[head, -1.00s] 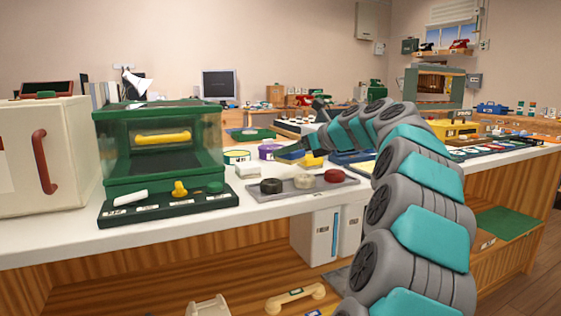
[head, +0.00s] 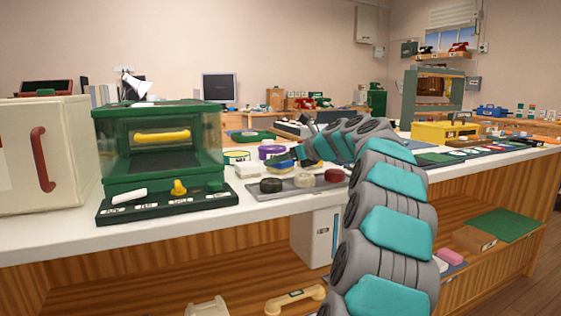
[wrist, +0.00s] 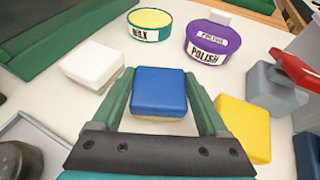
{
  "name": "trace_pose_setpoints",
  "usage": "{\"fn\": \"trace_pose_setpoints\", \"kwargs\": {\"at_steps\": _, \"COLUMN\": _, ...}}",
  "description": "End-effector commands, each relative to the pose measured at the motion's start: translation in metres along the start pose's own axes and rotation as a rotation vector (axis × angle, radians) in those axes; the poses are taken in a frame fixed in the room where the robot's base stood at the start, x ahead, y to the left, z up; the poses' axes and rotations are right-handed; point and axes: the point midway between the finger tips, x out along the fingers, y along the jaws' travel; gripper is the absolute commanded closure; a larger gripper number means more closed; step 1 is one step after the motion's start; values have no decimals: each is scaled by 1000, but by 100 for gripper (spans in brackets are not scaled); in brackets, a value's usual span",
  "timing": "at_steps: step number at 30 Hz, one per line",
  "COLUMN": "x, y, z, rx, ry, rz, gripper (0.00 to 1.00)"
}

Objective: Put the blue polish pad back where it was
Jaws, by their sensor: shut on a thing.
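The blue polish pad (wrist: 160,91), with a pale yellowish underside, sits between the two green fingers of my gripper (wrist: 163,100). My gripper is shut on it. In the head view the pad (head: 284,158) is small, above the white worktop and behind the grey tray. The purple tin labelled POLISH (wrist: 213,43) stands beyond it to the right, and the yellow-topped tin labelled WAX (wrist: 150,25) beyond it to the left. A white pad (wrist: 92,64) lies to the left and a yellow pad (wrist: 243,127) to the right. Any gap under the blue pad is hard to tell.
The grey tray (head: 262,192) with black, cream and red round pieces is in front. A green glass-fronted case (head: 160,150) stands to the left. A grey stand with a red piece (wrist: 278,85) is at the right. Bare worktop shows between the white pad and the tins.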

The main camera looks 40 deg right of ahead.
Motion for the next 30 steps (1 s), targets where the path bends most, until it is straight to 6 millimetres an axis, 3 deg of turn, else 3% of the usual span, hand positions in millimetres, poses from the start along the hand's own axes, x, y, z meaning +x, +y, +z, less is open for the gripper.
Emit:
{"fn": "trace_pose_setpoints", "kwargs": {"at_steps": 3, "x": 0, "y": 0, "z": -1, "rx": 1, "ry": 0, "rz": 2, "gripper": 80}}
{"fn": "trace_pose_setpoints", "kwargs": {"at_steps": 4, "x": 1, "y": 0, "z": -2, "rx": 1, "ry": 1, "rz": 1, "gripper": 21}}
{"fn": "trace_pose_setpoints", "kwargs": {"at_steps": 9, "x": 1, "y": 0, "z": -2, "rx": 1, "ry": 1, "rz": 1, "gripper": 2}}
{"fn": "trace_pose_setpoints", "kwargs": {"at_steps": 20, "x": -2, "y": 0, "z": 1, "rx": 0, "ry": 0, "rz": -1, "gripper": 0}}
{"fn": "trace_pose_setpoints", "kwargs": {"at_steps": 25, "x": -28, "y": 1, "z": 2, "rx": 0, "ry": 0, "rz": 1, "gripper": 0}}
{"fn": "trace_pose_setpoints", "kwargs": {"at_steps": 30, "x": -66, "y": 0, "z": 3, "rx": 0, "ry": -3, "rz": 0, "gripper": 0}}
